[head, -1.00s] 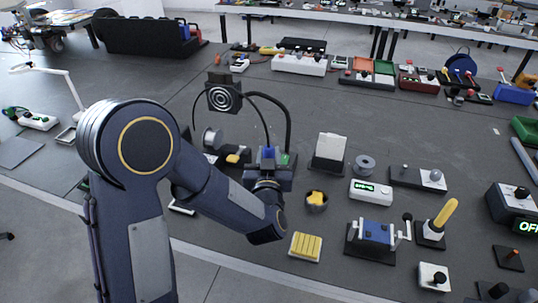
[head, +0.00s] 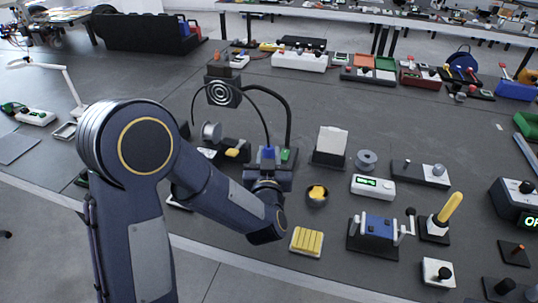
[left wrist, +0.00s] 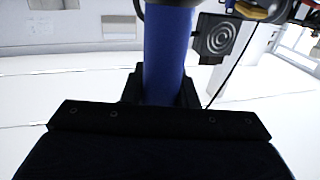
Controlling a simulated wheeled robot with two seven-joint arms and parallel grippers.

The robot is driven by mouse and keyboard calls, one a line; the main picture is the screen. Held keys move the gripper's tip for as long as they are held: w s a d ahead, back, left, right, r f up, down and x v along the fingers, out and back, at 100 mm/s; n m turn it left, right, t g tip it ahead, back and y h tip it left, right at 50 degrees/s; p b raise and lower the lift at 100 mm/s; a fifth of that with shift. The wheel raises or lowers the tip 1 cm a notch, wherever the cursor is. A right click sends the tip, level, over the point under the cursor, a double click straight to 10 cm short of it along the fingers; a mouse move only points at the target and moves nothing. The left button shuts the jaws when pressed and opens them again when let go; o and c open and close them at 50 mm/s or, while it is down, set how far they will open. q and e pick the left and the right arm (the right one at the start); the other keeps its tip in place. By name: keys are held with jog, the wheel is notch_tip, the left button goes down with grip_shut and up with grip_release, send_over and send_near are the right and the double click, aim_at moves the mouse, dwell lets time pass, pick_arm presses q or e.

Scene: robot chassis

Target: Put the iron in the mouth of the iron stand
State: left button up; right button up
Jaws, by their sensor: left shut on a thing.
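The iron's blue handle (left wrist: 166,55) stands upright in the left wrist view, between the black jaws of my left gripper (left wrist: 160,92). In the head view my left gripper (head: 268,165) is beyond the wrist, partly hidden by it, with a bit of the blue handle (head: 268,153) showing. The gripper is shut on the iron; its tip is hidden. What looks like the iron stand, a grey round mouth (head: 212,131) with a yellow pad on a dark base, is left of and beyond the gripper. The iron is apart from it. My right gripper is not in view.
A black fan panel with white rings (head: 222,92) rises behind the stand on a curved black arm. A cup with yellow filling (head: 317,195) and a yellow ribbed block (head: 306,241) are close right of my wrist. A white card holder (head: 331,143) stands behind them.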

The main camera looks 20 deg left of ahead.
pick_arm(q)
jog(key=shift+f, duration=0.25)
jog(key=o, duration=1)
jog(key=b+v, duration=0.1)
jog(key=v, duration=0.6)
jog(key=shift+s, duration=0.4)
notch_tip(320, 180, up, 10)
jog(key=p, duration=0.7)
jog(key=shift+p, duration=0.3)
